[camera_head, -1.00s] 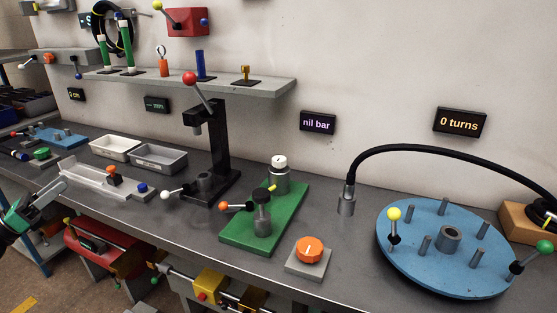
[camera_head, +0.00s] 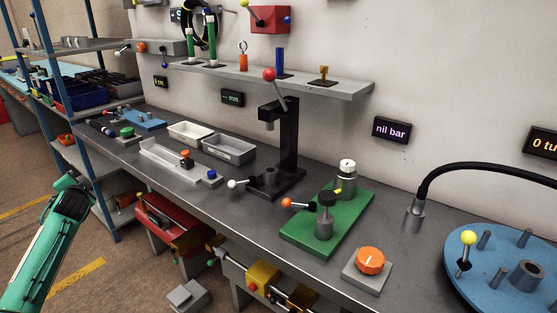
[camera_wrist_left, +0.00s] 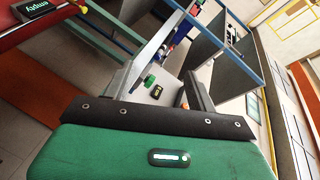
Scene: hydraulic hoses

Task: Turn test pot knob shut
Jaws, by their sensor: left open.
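An orange knob (camera_head: 370,261) with a white mark sits on a grey square base near the bench's front edge. Beside it, a green plate (camera_head: 297,236) carries a dark capped pot (camera_head: 325,220) with an orange-tipped lever (camera_head: 289,203), and a metal cylinder with a white top (camera_head: 347,177). I cannot tell for sure which of these is the test pot knob. My left gripper (camera_wrist_left: 178,52) is open and empty in the left wrist view. In the head view its green arm (camera_head: 45,245) is at the far left, over the floor, well away from the knob. My right gripper is not in view.
A black press (camera_head: 290,140) with a red-balled lever stands behind the green plate. A blue disc (camera_head: 475,280) with posts is at the right, under a black hose (camera_head: 480,168). Displays read "nil bar" (camera_head: 391,129) and "0 tu..." (camera_head: 541,142). A red unit (camera_head: 172,222) hangs below the bench front.

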